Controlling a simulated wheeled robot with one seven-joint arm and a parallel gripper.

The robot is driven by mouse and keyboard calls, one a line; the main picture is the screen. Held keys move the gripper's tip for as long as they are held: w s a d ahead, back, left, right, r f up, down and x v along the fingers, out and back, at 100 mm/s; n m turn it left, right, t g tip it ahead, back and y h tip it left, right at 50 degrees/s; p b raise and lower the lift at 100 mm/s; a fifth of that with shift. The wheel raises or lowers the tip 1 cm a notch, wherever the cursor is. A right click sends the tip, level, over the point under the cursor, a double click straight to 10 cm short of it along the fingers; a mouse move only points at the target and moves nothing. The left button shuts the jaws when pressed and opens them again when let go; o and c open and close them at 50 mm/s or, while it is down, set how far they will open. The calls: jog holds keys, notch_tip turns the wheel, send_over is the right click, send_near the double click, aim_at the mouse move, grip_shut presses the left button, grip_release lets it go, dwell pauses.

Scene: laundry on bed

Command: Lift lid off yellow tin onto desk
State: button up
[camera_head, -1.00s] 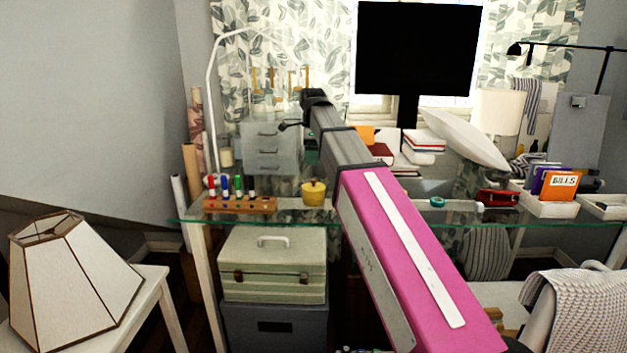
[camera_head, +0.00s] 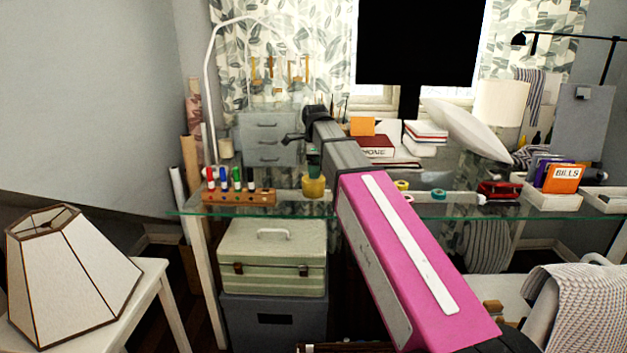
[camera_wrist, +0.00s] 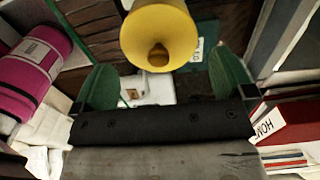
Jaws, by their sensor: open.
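The yellow tin (camera_head: 314,188) stands on the glass desk (camera_head: 350,211), right of the marker rack. In the wrist view the yellow lid (camera_wrist: 160,25) with its round knob (camera_wrist: 158,55) shows at the top middle, between and beyond the green fingers. My gripper (camera_wrist: 163,72) is open, with one finger on each side and a gap between them. In the head view the green fingertips of my gripper (camera_head: 314,171) are right above the tin, overlapping its top. I cannot tell whether they touch it. The lid seems to be on the tin.
A wooden marker rack (camera_head: 240,197) stands left of the tin, with grey drawers (camera_head: 270,142) behind. Right of my arm are a yellow tape roll (camera_head: 402,185), a teal one (camera_head: 438,193), a red stapler (camera_head: 498,190) and books (camera_head: 372,147). Bare glass lies between rack and tin.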

notch_tip(320, 180, down, 3)
jog(key=shift+r, duration=0.2)
jog(key=c, duration=0.7)
jog(key=shift+r, duration=0.1)
